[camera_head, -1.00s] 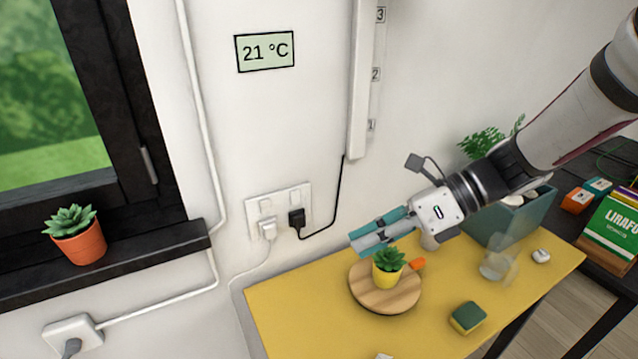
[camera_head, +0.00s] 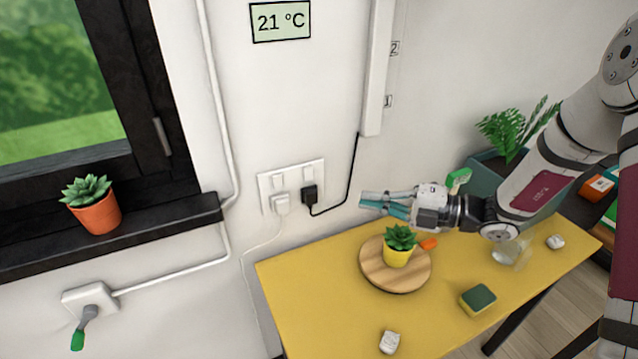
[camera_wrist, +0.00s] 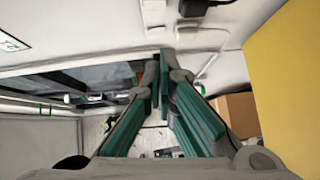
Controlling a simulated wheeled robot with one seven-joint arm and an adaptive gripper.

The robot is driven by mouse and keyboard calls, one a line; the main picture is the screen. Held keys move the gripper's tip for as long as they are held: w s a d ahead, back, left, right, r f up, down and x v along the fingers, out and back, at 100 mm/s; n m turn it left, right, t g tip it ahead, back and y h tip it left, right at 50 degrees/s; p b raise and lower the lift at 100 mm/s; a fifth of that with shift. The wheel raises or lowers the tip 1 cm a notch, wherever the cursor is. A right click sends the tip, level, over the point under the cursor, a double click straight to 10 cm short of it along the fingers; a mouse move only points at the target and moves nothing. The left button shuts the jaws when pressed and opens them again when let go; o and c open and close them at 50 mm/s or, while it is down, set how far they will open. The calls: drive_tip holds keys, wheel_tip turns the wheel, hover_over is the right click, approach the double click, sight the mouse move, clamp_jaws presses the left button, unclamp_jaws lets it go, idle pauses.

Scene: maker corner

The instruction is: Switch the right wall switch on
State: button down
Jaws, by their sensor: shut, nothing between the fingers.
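A white double socket plate (camera_head: 265,192) is on the wall. A left switch (camera_head: 278,181) and a right switch (camera_head: 309,174) sit side by side along its upper part. A white plug (camera_head: 280,203) is below the left switch and a black plug (camera_head: 309,194) below the right one. I cannot tell which way the right switch is set. My gripper (camera_head: 362,200) is shut and empty, to the right of the plate and apart from it, with its teal fingers pointing left. In the wrist view its fingertips (camera_wrist: 165,62) are close together.
A yellow table (camera_head: 320,300) stands below, with a wooden board (camera_head: 375,275) carrying a yellow-potted succulent (camera_head: 398,254). A sponge (camera_head: 478,299) is at the right. The black cord (camera_head: 350,185) runs up the wall between plate and gripper. A dark window sill (camera_head: 150,230) is left.

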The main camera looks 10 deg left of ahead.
drive_tip(key=p, duration=0.1)
approach(309, 173)
drive_tip(key=s+a, duration=0.4)
drive_tip(key=s, duration=0.1)
drive_tip(key=shift+w+a+f, duration=0.25)
drive_tip(key=shift+w+a, duration=0.25)
drive_tip(key=shift+w, duration=0.2)
drive_tip(key=shift+w+a+f, duration=0.25)
drive_tip(key=shift+w+a, duration=0.25)
drive_tip(key=shift+w, duration=0.15)
drive_tip(key=shift+w+a+f, duration=0.25)
drive_tip(key=shift+w+a, duration=0.3)
drive_tip(key=shift+w, duration=0.15)
